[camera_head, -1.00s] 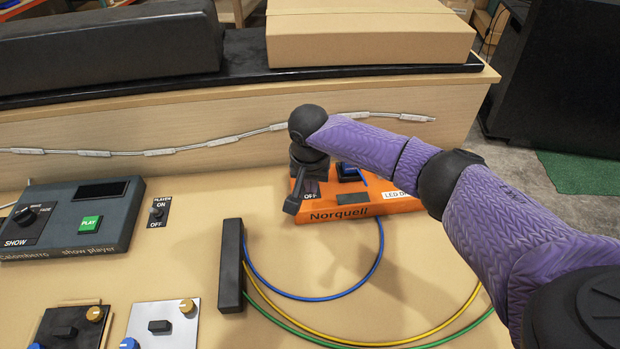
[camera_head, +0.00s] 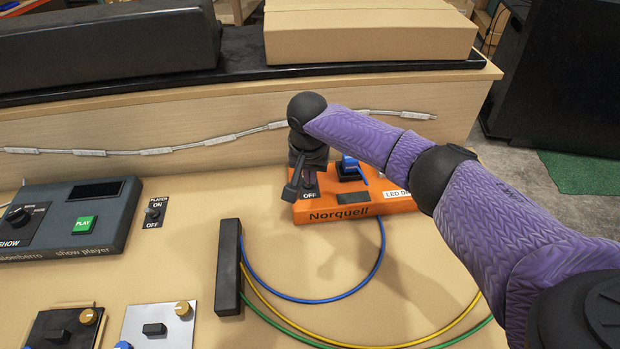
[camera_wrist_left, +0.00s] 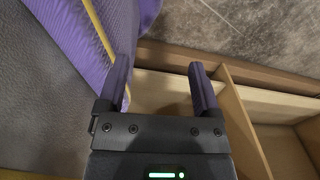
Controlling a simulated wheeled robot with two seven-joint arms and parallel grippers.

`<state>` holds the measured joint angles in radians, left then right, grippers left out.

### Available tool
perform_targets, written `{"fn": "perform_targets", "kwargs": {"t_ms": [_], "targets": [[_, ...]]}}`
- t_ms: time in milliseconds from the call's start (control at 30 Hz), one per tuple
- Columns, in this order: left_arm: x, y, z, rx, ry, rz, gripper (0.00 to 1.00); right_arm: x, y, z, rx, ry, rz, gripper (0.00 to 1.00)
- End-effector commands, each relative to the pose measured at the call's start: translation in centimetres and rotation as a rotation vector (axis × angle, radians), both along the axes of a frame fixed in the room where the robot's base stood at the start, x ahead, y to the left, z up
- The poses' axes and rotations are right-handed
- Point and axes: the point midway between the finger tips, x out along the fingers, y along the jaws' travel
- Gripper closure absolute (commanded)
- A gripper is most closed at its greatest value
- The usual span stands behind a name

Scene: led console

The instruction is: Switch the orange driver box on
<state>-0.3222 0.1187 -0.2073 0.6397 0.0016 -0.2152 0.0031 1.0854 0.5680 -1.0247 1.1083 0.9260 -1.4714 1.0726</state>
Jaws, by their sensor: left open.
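The orange driver box (camera_head: 354,208), marked Norquell, sits at the back of the tan table, below the wooden panel. Its small dark switch (camera_head: 309,180) shows above an OFF label at the box's left end; which way the lever leans is too small to tell. My right gripper (camera_head: 292,189) hangs at the box's left end, just left of the switch, pointing down. Its opening and any contact are unclear. My left gripper (camera_wrist_left: 160,85) is open and empty in the left wrist view, away from the box.
Blue, yellow and green cables run between the box area and a black bar (camera_head: 229,267). A dark show player (camera_head: 65,220) and a player switch plate (camera_head: 154,212) lie left. A cardboard box (camera_head: 370,30) stands behind. Wooden compartments (camera_wrist_left: 255,120) lie beyond my left gripper.

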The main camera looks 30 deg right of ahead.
Motion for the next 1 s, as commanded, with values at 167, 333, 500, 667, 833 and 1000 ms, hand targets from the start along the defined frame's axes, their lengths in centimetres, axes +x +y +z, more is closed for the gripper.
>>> {"fn": "perform_targets", "kwargs": {"t_ms": [167,333,500,667,833,1000], "targets": [[-0.3,0.1,-0.8,-0.001,-0.004,-0.004,0.10,0.4,-0.1,-0.6,0.001,0.003,0.001,1.00],[-0.3,0.2,-0.9,0.001,-0.002,-0.006,0.10,0.3,-0.1,-0.7,0.001,0.003,0.001,1.00],[-0.4,0.2,-0.9,-0.001,-0.003,-0.007,0.10,0.3,-0.1,-0.9,0.001,0.004,0.001,1.00],[-0.1,0.5,0.0,0.008,-0.005,-0.007,0.10,0.3,-0.1,0.0,0.001,0.003,0.001,1.00],[0.0,1.4,1.7,0.029,0.019,-0.010,0.10,0.1,0.0,1.7,0.001,0.002,0.001,1.00],[0.4,1.0,3.6,0.022,0.005,-0.006,0.10,0.0,0.0,3.3,0.002,0.001,0.001,1.00]]}}
